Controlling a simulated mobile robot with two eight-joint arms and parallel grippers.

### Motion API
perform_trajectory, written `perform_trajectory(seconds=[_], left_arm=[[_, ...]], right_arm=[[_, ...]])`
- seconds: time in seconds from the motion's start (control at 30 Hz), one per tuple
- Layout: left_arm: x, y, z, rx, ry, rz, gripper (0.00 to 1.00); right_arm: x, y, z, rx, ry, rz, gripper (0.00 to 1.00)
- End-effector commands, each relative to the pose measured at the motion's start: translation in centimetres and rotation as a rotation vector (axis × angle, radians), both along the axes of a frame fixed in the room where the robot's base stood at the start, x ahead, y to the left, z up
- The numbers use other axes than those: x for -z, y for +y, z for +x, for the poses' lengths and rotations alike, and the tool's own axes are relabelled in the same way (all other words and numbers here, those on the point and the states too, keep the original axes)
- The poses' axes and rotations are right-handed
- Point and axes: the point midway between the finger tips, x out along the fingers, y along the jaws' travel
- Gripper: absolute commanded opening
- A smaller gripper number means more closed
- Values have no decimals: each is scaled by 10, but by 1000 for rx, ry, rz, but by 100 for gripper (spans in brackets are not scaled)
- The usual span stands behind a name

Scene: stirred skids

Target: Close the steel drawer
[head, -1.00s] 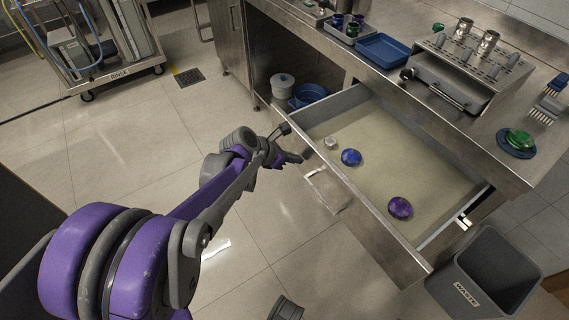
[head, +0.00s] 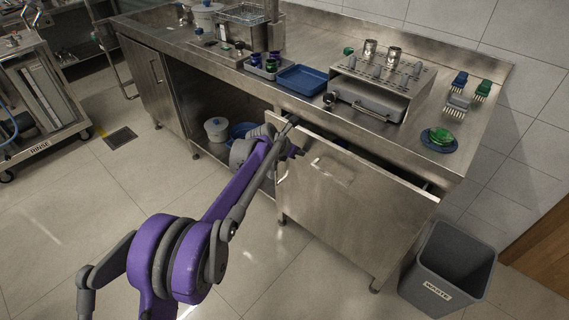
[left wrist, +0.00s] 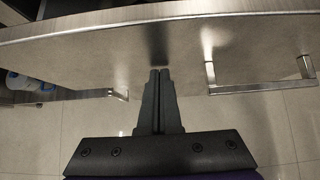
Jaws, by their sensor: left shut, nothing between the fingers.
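The steel drawer (head: 345,205) is under the counter, its front standing slightly out, with a narrow dark gap behind its top edge. Its contents are hidden. Its bar handle (head: 333,171) is on the front and also shows right of the fingers in the left wrist view (left wrist: 262,87). My left gripper (head: 297,152) is at the upper left part of the drawer front, left of the handle. In the left wrist view its shut, empty fingers (left wrist: 159,72) point at the steel front (left wrist: 110,55), touching or very close to it. My right gripper is not in view.
A grey waste bin (head: 447,270) stands on the floor right of the drawer. The counter holds a blue tray (head: 302,80), a steel rack (head: 382,85), brushes and a green item on a blue dish (head: 439,140). The floor in front is clear.

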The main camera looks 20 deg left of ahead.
Motion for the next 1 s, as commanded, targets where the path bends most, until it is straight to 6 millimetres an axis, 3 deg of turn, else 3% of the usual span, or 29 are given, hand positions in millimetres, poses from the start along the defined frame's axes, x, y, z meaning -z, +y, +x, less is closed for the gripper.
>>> perform_trajectory(seconds=[0.1, 0.33, 1.0], left_arm=[[0, -8, 18, 0, -1, 0, 0], [0, -15, 37, 1, 0, 1, 0], [-2, -15, 40, -3, -5, -4, 0]], right_arm=[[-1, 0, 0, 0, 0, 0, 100], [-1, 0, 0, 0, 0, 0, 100], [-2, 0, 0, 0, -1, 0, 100]])
